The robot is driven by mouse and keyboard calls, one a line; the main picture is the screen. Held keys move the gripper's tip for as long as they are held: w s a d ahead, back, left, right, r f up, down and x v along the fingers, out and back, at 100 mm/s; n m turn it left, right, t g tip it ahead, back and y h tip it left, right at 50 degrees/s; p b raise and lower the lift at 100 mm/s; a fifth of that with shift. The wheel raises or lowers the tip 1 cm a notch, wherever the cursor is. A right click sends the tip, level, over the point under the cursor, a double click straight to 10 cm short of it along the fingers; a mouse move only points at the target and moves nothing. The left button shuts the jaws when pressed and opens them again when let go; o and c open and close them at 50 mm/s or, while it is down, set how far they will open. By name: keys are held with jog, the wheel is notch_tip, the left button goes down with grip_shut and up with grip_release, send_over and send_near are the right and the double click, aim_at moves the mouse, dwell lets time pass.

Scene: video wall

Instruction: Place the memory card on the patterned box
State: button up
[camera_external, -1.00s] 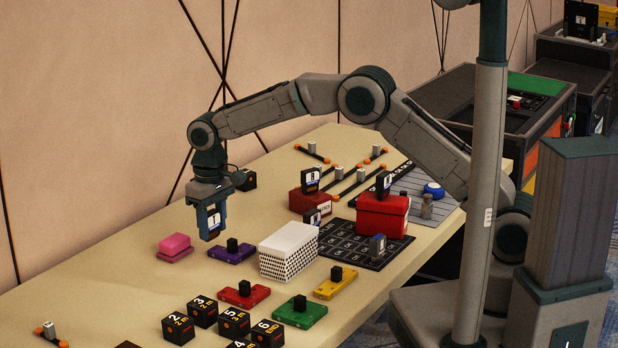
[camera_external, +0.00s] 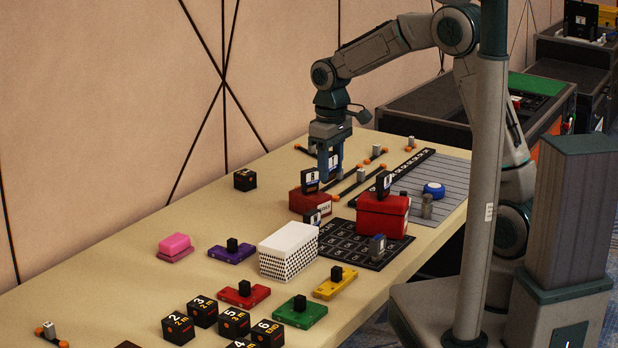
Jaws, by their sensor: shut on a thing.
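My gripper (camera_external: 331,174) is shut on a memory card (camera_external: 335,164), a dark card with a blue and white label. It points down over the far part of the table, behind the small red box in this view. The patterned box (camera_external: 288,250), white on top with black-and-white patterned sides, stands mid-table, nearer the camera and to the left of my gripper. Its top is bare. The card's lower part is partly hidden by the fingers and another card.
A similar dark card (camera_external: 310,180) stands at the small red box (camera_external: 308,202). A larger red box (camera_external: 382,214) stands on a black mat (camera_external: 340,235). Colored blocks and black numbered cubes (camera_external: 203,311) lie in front. The table's left far side has free room.

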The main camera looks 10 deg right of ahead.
jog(key=d, duration=0.1)
jog(key=p, duration=0.2)
send_over(291, 235)
notch_tip(291, 235, down, 7)
jog(key=shift+s+r, duration=0.15)
jog(key=shift+f, duration=2)
jog(key=shift+f, duration=0.15)
jog(key=shift+f, duration=0.1)
jog(key=o, duration=1)
